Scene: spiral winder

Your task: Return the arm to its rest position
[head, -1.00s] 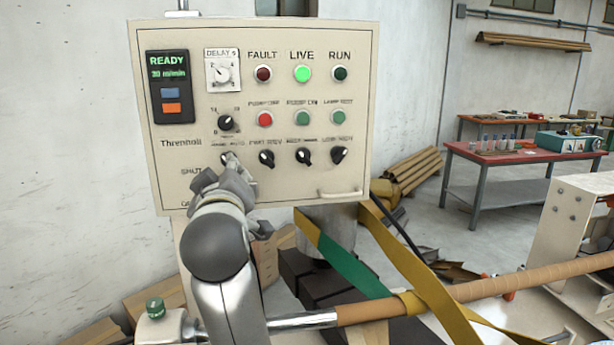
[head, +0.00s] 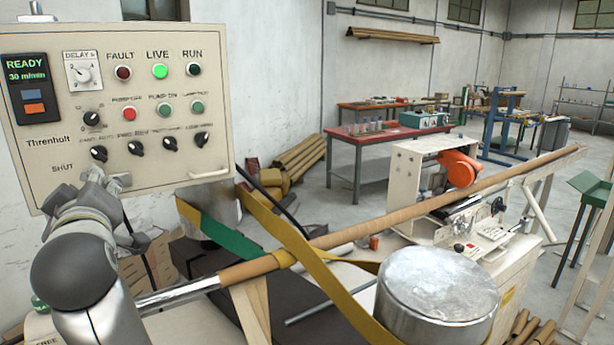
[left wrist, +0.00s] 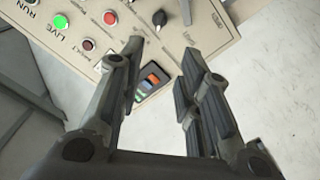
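My left arm comes in from the lower left in the head view. Its gripper (head: 108,185) is in front of the lower part of the control panel (head: 60,180), below the row of black knobs. In the left wrist view the left gripper (left wrist: 160,70) has its two fingers spread apart with nothing between them. Beyond them the panel (left wrist: 222,22) shows a lit green LIVE lamp (left wrist: 60,22) and a black knob (left wrist: 159,20). The fingers appear apart from the panel. My right gripper is in neither view.
A long brown tube (head: 400,214) on a steel mandrel (head: 190,289) runs across the winder. Yellow and green belts cross it, and one wraps a metal drum (head: 437,285) at the lower right. A red-topped table (head: 385,136) stands behind. Open floor (head: 345,205) shows between.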

